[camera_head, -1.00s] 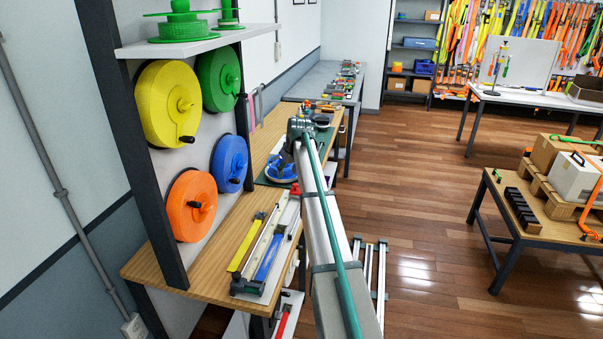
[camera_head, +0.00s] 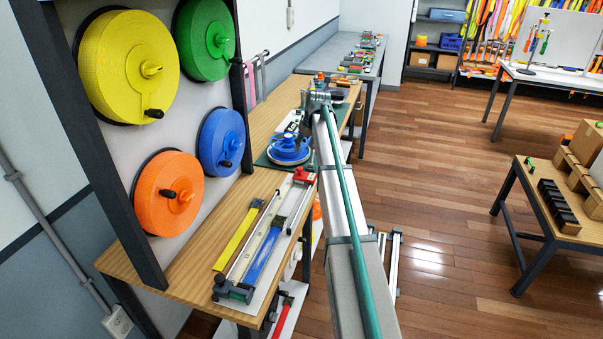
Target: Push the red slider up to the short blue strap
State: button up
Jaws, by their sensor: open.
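The red slider (camera_head: 304,176) sits at the far end of a narrow measuring fixture (camera_head: 233,291) on the wooden bench. The short blue strap (camera_head: 263,257) lies lengthwise along the fixture's near part, beside its pale scale. A clear gap separates the slider from the strap's far end. A longer yellow strap (camera_head: 238,236) lies to the left on the bench. I cannot make out my gripper's fingers in this view; only a long grey beam with a green line shows, right of the fixture.
Orange (camera_head: 167,194), blue (camera_head: 221,142), yellow (camera_head: 128,67) and green (camera_head: 205,38) reels hang on the panel left of the bench. A blue round device (camera_head: 289,149) stands on a green mat behind the fixture. Open wooden floor (camera_head: 440,200) lies to the right.

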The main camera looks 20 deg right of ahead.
aim_at(300, 168)
jog(key=x, duration=0.4)
jog(key=p+x, duration=0.1)
jog(key=x, duration=0.4)
jog(key=s+x, duration=0.1)
jog(key=x, duration=0.3)
jog(key=shift+w+f+p, duration=0.1)
jog(key=shift+f+p, duration=0.25)
jog(key=shift+f, duration=0.05)
grip_shut()
